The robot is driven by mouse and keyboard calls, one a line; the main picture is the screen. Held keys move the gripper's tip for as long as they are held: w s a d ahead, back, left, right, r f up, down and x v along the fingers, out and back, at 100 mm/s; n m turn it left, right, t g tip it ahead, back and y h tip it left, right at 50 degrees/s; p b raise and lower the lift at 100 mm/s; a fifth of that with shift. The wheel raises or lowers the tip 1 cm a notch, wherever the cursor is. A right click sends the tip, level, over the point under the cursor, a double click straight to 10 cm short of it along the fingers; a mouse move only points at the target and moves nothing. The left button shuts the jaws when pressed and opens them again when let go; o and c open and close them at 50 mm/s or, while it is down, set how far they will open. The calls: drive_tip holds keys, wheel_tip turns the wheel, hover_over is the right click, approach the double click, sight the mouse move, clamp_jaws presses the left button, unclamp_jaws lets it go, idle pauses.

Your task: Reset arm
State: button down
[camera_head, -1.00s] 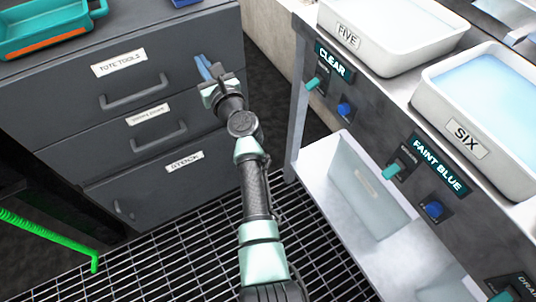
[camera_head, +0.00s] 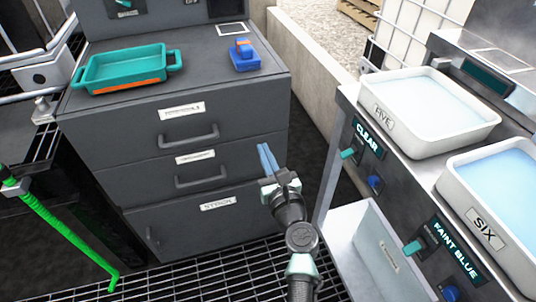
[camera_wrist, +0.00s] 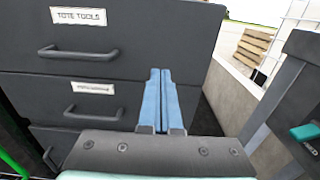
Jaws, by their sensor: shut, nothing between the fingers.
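My gripper (camera_head: 267,159) is in front of the right part of the dark grey drawer cabinet (camera_head: 130,174) in the head view. Its two blue fingers are together with nothing between them. In the wrist view the gripper (camera_wrist: 160,75) points toward the cabinet's right edge, and the fingers lie side by side. The fingers look apart from the drawer handles. All the cabinet's drawers look shut.
A teal tray (camera_head: 124,72) and a blue-and-orange object (camera_head: 244,56) are on the cabinet top. White tubs FIVE (camera_head: 380,120) and SIX (camera_head: 486,235) stand on the right bench. A green hose (camera_head: 70,235) hangs at left. Grating (camera_head: 215,275) covers the floor.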

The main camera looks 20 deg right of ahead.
drive_tip(key=s+a+r+n+t+y, duration=0.1)
drive_tip(key=a+r+n, duration=0.2)
drive_tip(key=r+n, duration=0.5)
drive_tip(key=a+r+n+t+y, duration=0.1)
drive_tip(key=a+r+n, duration=0.35)
drive_tip(key=r, duration=0.55)
drive_tip(key=s+a+r+n+t+y, duration=0.1)
drive_tip(key=a+r+n, duration=0.1)
drive_tip(key=r+n, duration=0.6)
drive_tip(key=s+a+r+n+t+h+p, duration=0.1)
drive_tip(key=s+a+r+n+t+h, duration=0.15)
drive_tip(key=s+r+n, duration=0.9)
drive_tip(key=s+a+r+n+t+h+p, duration=0.15)
drive_tip(key=s+r+n+t, duration=0.45)
drive_tip(key=r, duration=1)
wheel_tip(320, 180, up, 23)
drive_tip(key=m+g+y+p, duration=0.1)
drive_tip(key=m+g+p, duration=0.1)
drive_tip(key=p, duration=2.1)
drive_tip(key=shift+s+a+r, duration=0.2)
drive_tip(key=shift+s+a, duration=0.15)
drive_tip(key=shift+s, duration=0.1)
drive_tip(key=shift+a, duration=0.2)
